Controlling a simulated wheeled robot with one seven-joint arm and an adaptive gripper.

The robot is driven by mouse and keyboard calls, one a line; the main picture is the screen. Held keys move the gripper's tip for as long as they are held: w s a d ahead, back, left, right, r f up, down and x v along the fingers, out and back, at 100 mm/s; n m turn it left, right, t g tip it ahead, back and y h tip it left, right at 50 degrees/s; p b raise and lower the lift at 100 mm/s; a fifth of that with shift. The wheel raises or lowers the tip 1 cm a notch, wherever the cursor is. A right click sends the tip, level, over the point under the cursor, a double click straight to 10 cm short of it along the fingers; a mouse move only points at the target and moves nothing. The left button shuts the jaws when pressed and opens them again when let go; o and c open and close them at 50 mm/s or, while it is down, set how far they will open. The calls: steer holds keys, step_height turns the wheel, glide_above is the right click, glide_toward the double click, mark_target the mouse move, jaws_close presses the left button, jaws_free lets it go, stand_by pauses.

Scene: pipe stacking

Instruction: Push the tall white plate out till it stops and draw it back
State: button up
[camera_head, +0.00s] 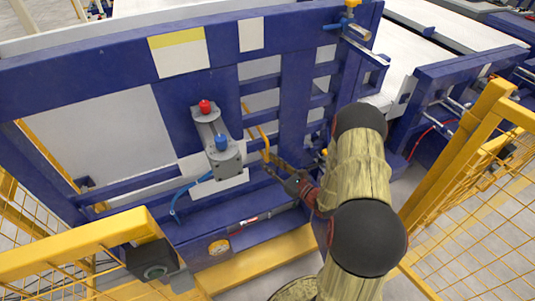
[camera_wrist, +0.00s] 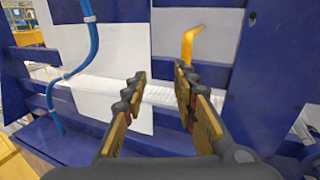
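A yellow bent handle (camera_head: 264,140) stands out in front of a white surface in the blue frame, right of the cylinder unit. In the wrist view the handle (camera_wrist: 190,44) shows before a tall white plate (camera_wrist: 224,52) set between blue bars. How the handle joins the plate is not clear. My gripper (camera_head: 272,162) is close below the handle in the head view. In the wrist view my gripper (camera_wrist: 158,75) is open, its two fingers apart with nothing between them. The handle lies beyond the fingertips, nearer the right finger, and looks untouched. The plate's lower part is partly hidden by the fingers.
A grey cylinder unit with a red knob (camera_head: 205,106) and a blue knob (camera_head: 221,142) projects left of my gripper. A blue hose (camera_wrist: 92,45) hangs at the left. Yellow mesh fences (camera_head: 460,150) stand on both sides. Blue frame bars (camera_head: 295,95) surround the handle.

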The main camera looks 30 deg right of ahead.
mark_target(268, 161)
steer(key=w+d+h, duration=0.1)
steer(key=w, duration=0.1)
steer(key=w+m+h+b, duration=0.1)
steer(key=w, duration=0.1)
steer(key=w+d+f+m+b, duration=0.1)
steer(key=w, duration=0.1)
steer(key=shift+w+d+h, duration=0.15)
steer(key=shift+d+h, duration=0.15)
steer(key=shift+h, duration=0.1)
jaws_close()
stand_by(0.9)
